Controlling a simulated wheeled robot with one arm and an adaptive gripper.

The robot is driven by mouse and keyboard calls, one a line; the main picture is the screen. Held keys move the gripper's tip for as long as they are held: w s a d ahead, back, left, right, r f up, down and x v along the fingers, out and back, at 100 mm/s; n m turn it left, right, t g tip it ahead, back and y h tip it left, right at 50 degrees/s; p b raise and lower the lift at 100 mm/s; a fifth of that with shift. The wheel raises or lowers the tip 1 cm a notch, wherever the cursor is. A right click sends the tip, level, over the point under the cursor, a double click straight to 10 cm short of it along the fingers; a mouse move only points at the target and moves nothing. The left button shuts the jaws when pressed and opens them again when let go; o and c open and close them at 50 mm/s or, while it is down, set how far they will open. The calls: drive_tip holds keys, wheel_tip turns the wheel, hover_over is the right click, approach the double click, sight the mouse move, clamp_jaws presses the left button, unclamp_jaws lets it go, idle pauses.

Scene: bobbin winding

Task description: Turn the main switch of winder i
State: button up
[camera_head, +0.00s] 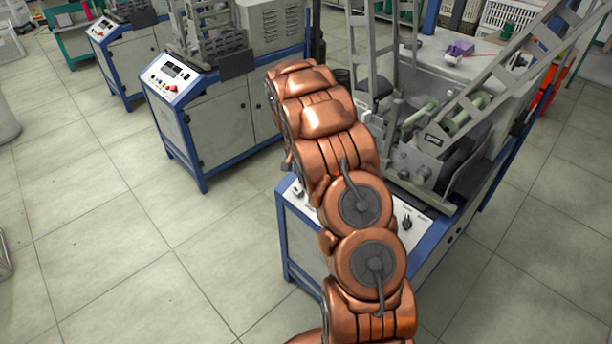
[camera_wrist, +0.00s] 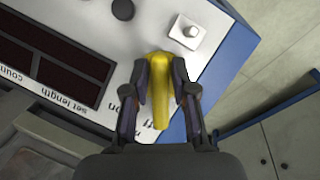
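The winder's panel (camera_wrist: 115,58) fills the upper left of the wrist view, with two dark displays labelled "count" and "set length". A yellow handle (camera_wrist: 160,92), which looks like the main switch, stands at the panel's lower right edge. Part of a label ending in "ff" shows beside it. My gripper (camera_wrist: 160,68) has one dark finger on each side of the handle, and both appear to touch it. In the head view my copper-coloured arm hides the gripper, the handle and the middle of the winder's panel (camera_head: 410,212).
A white button or toggle (camera_wrist: 185,31) sits close to the right fingertip, and a dark round knob (camera_wrist: 122,10) is above. A second winder (camera_head: 215,115) stands to the left in the head view. The tiled floor (camera_head: 120,250) in front is clear.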

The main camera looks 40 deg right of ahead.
drive_tip(key=shift+o, duration=1.2)
drive_tip(key=v, duration=1.2)
drive_tip(key=shift+s, duration=0.1)
drive_tip(key=s+a+r+n+p, duration=0.5)
drive_tip(key=s+a+r+p, duration=0.1)
drive_tip(key=s+a+r, duration=0.9)
drive_tip(key=s+a+r+n+p, duration=0.1)
drive_tip(key=s+a, duration=0.4)
drive_tip(key=s, duration=0.7)
drive_tip(key=s+a+r+n+y+p, duration=0.1)
drive_tip(key=s+a+n+p, duration=0.3)
drive_tip(key=s, duration=0.8)
drive_tip(key=shift+s+a+r+n+y, duration=0.3)
drive_tip(key=shift+s+a+r+n, duration=0.15)
drive_tip(key=shift+r, duration=0.2)
